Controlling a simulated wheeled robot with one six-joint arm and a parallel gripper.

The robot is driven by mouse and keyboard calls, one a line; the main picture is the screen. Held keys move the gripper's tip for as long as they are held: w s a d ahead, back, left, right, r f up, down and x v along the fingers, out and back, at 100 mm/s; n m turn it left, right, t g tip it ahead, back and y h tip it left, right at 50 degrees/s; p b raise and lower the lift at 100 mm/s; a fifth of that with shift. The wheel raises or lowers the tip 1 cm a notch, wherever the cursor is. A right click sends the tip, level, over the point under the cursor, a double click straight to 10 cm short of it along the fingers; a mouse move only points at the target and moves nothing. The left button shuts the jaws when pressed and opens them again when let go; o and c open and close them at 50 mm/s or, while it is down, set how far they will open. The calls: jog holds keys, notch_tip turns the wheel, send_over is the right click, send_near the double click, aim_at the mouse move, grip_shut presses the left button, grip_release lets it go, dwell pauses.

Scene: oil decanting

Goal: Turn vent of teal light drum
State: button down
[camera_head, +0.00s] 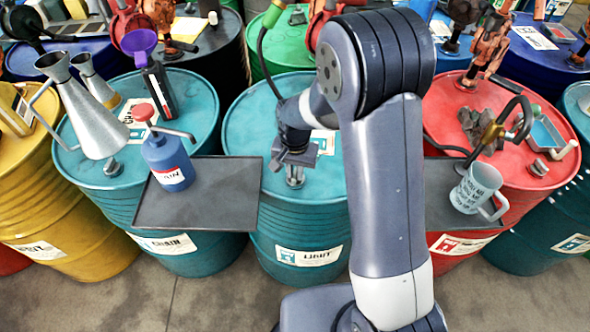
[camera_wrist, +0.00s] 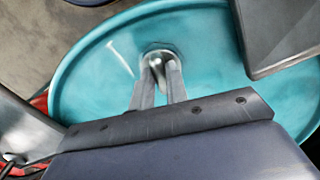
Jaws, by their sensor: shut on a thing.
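The teal light drum (camera_head: 272,222) stands in the middle of the front row, with a white label on its side. Its small metal vent (camera_head: 295,180) rises from the lid near the front. My gripper (camera_head: 295,166) points down over the lid from above. In the wrist view the two fingers (camera_wrist: 159,80) are shut on the vent (camera_wrist: 157,54), one on each side. The fingertips hide part of the vent. The teal lid (camera_wrist: 105,60) surrounds it.
A dark tray (camera_head: 215,215) with a blue bottle (camera_head: 167,160) adjoins the drum on the left. A second tray (camera_head: 435,190) with a grey jug (camera_head: 476,187) is at right. Teal drums (camera_head: 195,95) and a red drum (camera_head: 450,100) crowd both sides.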

jog(key=shift+n, duration=0.3)
jog(key=n+b, duration=0.2)
jog(key=n, duration=0.1)
jog(key=shift+d+f+n, duration=0.1)
jog(key=shift+n, duration=0.2)
jog(key=n+b, duration=0.1)
jog(key=n, duration=0.3)
jog(key=shift+d+n+b, duration=0.1)
jog(key=shift+n+b, duration=0.2)
jog(key=shift+b, duration=0.1)
jog(key=n+b, duration=0.1)
jog(key=n, duration=0.3)
jog(key=shift+w, duration=0.1)
jog(key=n+b, duration=0.1)
jog(key=n, duration=0.4)
jog(key=shift+d, duration=0.1)
jog(key=shift+w, duration=0.1)
jog(key=c, duration=1.4)
grip_release()
